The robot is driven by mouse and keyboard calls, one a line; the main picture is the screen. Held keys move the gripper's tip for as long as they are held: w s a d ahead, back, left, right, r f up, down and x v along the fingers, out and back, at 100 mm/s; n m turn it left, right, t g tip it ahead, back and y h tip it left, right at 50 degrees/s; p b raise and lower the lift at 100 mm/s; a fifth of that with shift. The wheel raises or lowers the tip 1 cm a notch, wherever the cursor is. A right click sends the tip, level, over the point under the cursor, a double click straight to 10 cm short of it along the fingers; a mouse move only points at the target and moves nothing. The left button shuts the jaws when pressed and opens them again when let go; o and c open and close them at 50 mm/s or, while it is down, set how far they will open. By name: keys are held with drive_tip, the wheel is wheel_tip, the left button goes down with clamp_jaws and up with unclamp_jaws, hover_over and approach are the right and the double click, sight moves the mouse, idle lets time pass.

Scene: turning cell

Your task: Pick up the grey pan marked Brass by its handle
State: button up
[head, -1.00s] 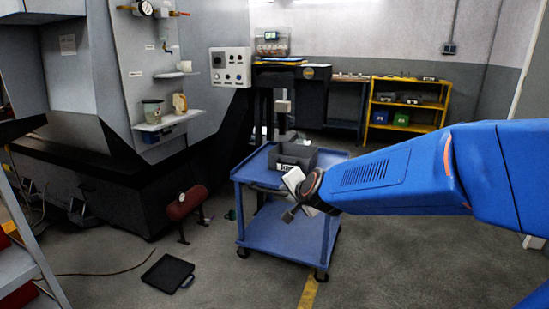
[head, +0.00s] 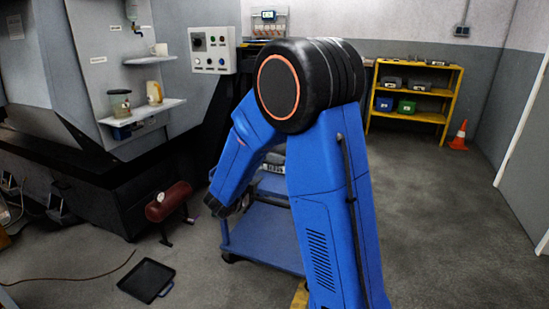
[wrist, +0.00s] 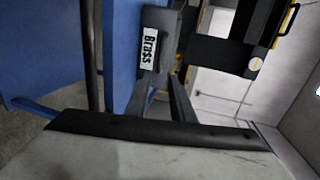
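The grey pan marked Brass (wrist: 157,24) is close in front of my gripper in the wrist view, with its white label turned sideways. In the head view, only a small part of the pan (head: 275,157) shows beside my arm, on the blue cart. My gripper (wrist: 163,82) shows two dark fingers standing apart, pointing towards the pan's labelled side. They look open and empty. I cannot make out the handle clearly, or whether the fingertips touch the pan.
The blue cart (head: 262,236) stands behind my arm. A black tray (head: 147,280) lies on the floor at left, near a red cylinder (head: 168,201) on legs. A yellow shelf (head: 413,92) and an orange cone (head: 459,136) are at the back right. The right floor is clear.

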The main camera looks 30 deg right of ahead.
approach(274, 164)
drive_tip(key=x, duration=0.5)
drive_tip(key=shift+w+a, duration=0.15)
drive_tip(key=shift+x, duration=2.9)
drive_tip(key=shift+c, duration=0.6)
clamp_jaws()
